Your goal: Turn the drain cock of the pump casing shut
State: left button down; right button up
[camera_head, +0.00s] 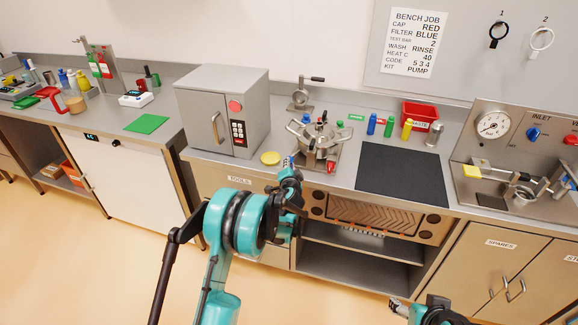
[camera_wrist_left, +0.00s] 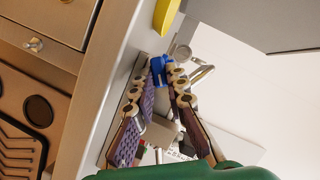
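The pump casing (camera_head: 318,142) is a silver unit with several arms on the bench top, just right of the grey oven. A small blue handle (camera_wrist_left: 158,71), likely the drain cock, shows at the fingertips in the left wrist view. My left gripper (camera_head: 292,168) is at the front left of the casing. Its two purple-padded fingers (camera_wrist_left: 163,80) lie on either side of the blue handle; I cannot tell whether they press on it. The cock's body is mostly hidden. My right gripper (camera_head: 398,307) is low at the bottom edge, away from the bench, its opening unclear.
The grey oven (camera_head: 222,112) stands left of the casing, with a yellow disc (camera_head: 270,158) near the bench edge. A black mat (camera_head: 402,172) lies to the right. Several small bottles and a red bin (camera_head: 420,113) stand behind. A gauge panel (camera_head: 520,135) is far right.

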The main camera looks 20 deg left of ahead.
dwell(0.4)
pick_arm(q)
jog(key=n, duration=0.1)
jog(key=n+h, duration=0.1)
jog(key=n+g+h+p, duration=0.1)
jog(key=n, duration=0.1)
jog(key=shift+a+r, duration=0.25)
jog(key=shift+a, duration=0.05)
jog(key=n+h, duration=0.2)
jog(key=n, duration=0.1)
jog(key=shift+a+h, duration=0.2)
jog(key=shift+h, duration=0.2)
jog(key=shift+n, duration=0.3)
jog(key=c, duration=1.5)
grip_release()
jog(key=shift+c, duration=0.2)
jog(key=v, duration=1.2)
jog(key=shift+r, duration=0.15)
